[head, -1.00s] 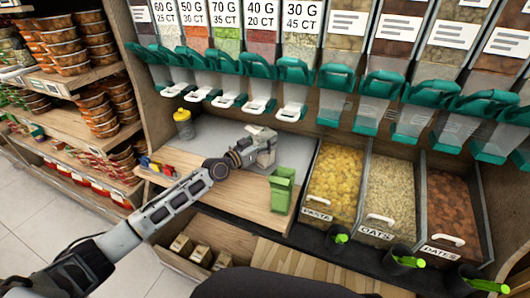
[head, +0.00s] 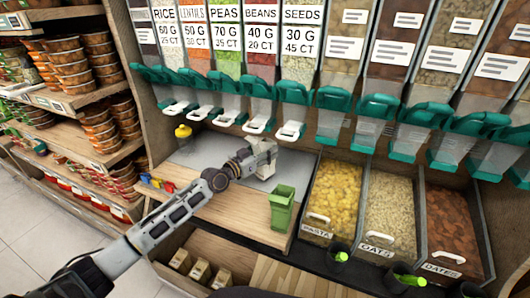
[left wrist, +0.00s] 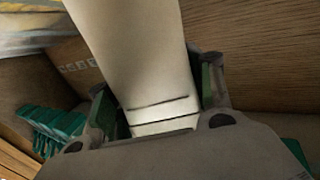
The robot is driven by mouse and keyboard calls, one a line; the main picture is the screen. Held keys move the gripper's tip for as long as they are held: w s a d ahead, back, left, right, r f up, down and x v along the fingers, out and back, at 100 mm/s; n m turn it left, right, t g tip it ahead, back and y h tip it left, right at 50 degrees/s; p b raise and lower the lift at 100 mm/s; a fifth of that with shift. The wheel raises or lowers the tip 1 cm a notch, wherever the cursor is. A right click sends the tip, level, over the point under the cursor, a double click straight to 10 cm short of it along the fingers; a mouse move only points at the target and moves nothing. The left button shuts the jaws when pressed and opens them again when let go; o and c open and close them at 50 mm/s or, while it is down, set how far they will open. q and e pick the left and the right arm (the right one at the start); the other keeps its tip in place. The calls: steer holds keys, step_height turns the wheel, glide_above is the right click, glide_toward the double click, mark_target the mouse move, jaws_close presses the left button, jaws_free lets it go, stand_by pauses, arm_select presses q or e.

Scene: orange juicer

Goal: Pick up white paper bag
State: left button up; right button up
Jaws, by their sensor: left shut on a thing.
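The white paper bag (left wrist: 140,45) fills the middle of the left wrist view as a pale, cream-white body with a dark crease near its lower end. My left gripper (left wrist: 160,105) is shut on it, with one finger on each side. In the head view the bag (head: 266,160) is a small pale shape at the end of my left arm, over the grey counter. My left gripper (head: 250,158) partly hides it there. I cannot tell whether the bag touches the counter. My right gripper is not in view.
A green bag (head: 281,210) stands on the wooden counter edge in front. A yellow-topped container (head: 183,138) stands at the back left. Bins of pasta (head: 333,195), oats (head: 390,210) and dates (head: 450,225) are to the right. Dispensers (head: 290,100) hang above.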

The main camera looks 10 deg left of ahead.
arm_select(q)
steer(key=shift+r, duration=0.25)
steer(key=p+v, duration=0.1)
steer(key=v, duration=1.7)
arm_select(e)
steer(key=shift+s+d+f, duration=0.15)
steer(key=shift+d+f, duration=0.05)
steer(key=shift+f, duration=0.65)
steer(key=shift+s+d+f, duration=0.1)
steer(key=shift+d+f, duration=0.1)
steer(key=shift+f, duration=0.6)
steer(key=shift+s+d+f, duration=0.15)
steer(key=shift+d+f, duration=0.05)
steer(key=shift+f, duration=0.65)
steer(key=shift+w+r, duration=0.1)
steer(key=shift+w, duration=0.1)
